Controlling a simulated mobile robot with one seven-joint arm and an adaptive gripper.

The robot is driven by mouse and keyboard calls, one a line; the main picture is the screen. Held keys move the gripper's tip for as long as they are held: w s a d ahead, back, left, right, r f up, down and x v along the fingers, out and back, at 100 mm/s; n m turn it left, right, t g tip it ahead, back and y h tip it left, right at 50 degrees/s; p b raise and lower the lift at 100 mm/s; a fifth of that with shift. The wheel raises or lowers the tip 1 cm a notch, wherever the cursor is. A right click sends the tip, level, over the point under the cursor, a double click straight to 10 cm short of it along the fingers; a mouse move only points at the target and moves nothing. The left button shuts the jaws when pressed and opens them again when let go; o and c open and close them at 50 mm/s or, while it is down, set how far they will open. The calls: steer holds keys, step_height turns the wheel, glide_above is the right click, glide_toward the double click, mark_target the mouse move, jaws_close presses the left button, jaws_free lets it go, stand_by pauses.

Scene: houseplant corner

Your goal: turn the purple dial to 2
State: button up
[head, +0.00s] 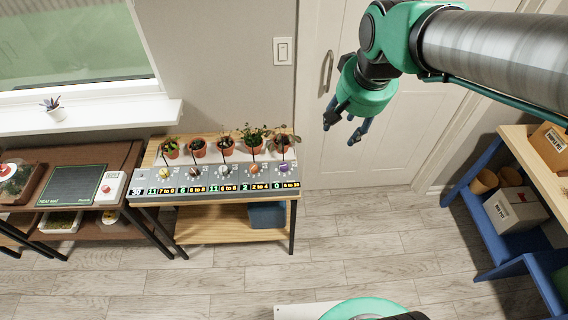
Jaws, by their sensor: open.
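The purple dial (280,169) is the rightmost of several dials on the sloped grey panel (216,175) at the front of the wooden plant bench. The small display below it seems to read 0, with a range label beside it that is too small to read surely. The dial's exact pointer direction is too small to tell. My gripper (345,128) hangs in the air in front of the door, up and to the right of the purple dial. Its dark fingers are apart, with nothing between them, and it touches nothing.
Orange (257,169), white (227,170), brown (195,172) and yellow (164,173) dials sit left of the purple one. Potted plants (253,138) stand close behind the panel. A blue shelf (505,225) with boxes is at right. The floor between is clear.

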steer(key=w+a+f+g, duration=0.1)
steer(key=w+a+f, duration=0.2)
steer(key=w+f, duration=0.35)
steer(key=m+g, duration=0.3)
glide_above(284, 165)
step_height(284, 165, down, 23)
steer(key=shift+f, duration=0.1)
step_height(284, 165, down, 14)
steer(key=shift+r+b, duration=0.15)
steer(key=shift+b, duration=1)
steer(key=shift+c, duration=0.5)
steer(key=c, duration=1.1)
